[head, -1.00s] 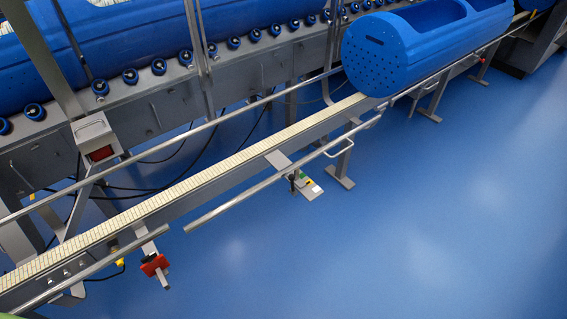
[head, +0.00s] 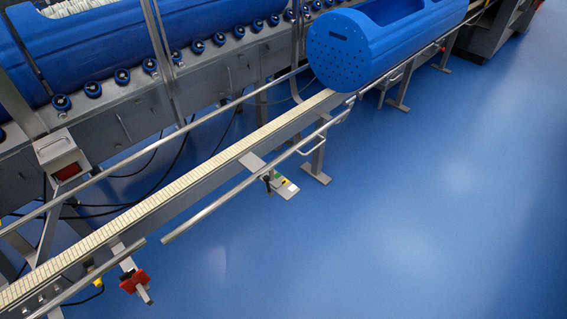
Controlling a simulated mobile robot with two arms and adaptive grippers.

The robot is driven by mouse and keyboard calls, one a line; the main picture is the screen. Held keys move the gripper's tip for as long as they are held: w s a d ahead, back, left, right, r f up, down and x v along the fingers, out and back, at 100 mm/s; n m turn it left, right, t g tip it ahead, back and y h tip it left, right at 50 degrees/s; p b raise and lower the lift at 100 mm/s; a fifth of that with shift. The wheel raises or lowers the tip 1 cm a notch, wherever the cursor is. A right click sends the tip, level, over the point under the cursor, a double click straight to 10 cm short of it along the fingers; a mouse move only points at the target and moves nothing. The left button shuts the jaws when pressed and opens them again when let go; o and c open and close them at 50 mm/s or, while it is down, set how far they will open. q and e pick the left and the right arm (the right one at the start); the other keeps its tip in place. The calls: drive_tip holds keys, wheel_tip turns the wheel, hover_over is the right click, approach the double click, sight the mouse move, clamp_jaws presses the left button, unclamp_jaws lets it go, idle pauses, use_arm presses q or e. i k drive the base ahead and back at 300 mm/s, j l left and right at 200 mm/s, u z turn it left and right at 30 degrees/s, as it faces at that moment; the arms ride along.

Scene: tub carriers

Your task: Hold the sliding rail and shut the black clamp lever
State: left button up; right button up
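A round steel guard rail (head: 245,190) runs diagonally along the near side of the narrow slatted conveyor (head: 190,180); it looks like the sliding rail. Its lower left end stops short of another rail piece (head: 105,271), leaving a gap. A small black upright part (head: 267,183), maybe the black clamp lever, sits under the rail by a bracket with green and yellow spots (head: 284,186). Its position is too small to tell. A looped handle (head: 314,146) sits farther up the rail. Neither of my grippers is in view.
A red clamp piece (head: 134,281) sits on a bracket at the lower left. A big blue perforated tub (head: 340,50) lies on the conveyor at the top. Support feet (head: 316,174) stand on the floor. The blue floor (head: 420,220) at right is clear.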

sight(267, 178)
drive_tip(key=i+l+u, duration=0.25)
drive_tip(key=i, duration=0.3)
drive_tip(key=i+l+u, duration=0.25)
drive_tip(key=i, duration=0.3)
